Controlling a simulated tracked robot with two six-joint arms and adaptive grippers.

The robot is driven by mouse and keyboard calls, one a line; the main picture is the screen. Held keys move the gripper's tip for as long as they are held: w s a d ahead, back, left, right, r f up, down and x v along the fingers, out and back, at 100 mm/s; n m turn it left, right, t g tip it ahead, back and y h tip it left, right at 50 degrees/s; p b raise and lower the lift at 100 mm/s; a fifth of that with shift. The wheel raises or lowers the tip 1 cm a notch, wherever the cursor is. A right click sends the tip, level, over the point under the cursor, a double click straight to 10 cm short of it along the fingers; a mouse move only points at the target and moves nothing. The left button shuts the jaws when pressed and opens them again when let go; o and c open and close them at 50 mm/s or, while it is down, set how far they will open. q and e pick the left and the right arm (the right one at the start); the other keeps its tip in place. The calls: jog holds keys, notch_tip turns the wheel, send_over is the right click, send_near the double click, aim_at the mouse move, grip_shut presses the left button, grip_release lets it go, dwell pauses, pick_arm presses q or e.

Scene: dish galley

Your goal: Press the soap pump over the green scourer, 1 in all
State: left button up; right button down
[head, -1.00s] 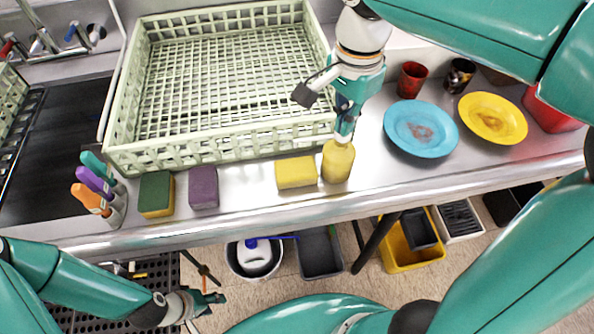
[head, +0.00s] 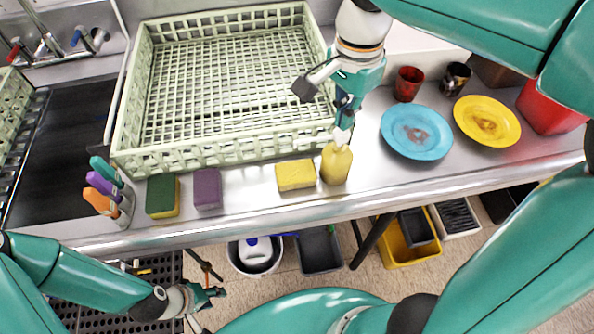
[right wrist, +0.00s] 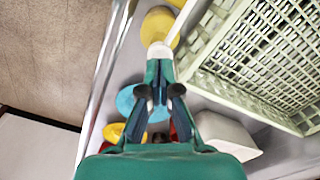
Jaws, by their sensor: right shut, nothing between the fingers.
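The soap pump is a yellow bottle (head: 336,165) with a white head (head: 342,136), upright near the counter's front edge, just right of a yellow sponge (head: 296,175). The green scourer (head: 161,196), green over yellow, lies further left, apart from the bottle. My right gripper (head: 346,122) is shut and empty, pointing down at the pump head. In the right wrist view its fingertips (right wrist: 160,62) are at the white head (right wrist: 160,50); I cannot tell if they touch. My left gripper (head: 212,298) hangs low in front of the counter, away from everything; its jaws are unclear.
A purple sponge (head: 207,188) lies between the green and yellow ones. A pale green dish rack (head: 222,152) stands behind. Brushes (head: 108,195) stand at left. A blue plate (head: 416,131), a yellow plate (head: 487,120) and cups (head: 408,84) are at right.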

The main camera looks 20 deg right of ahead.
dwell(0.4)
notch_tip(320, 180, up, 6)
jog(key=p, duration=0.5)
jog(key=shift+p, duration=0.35)
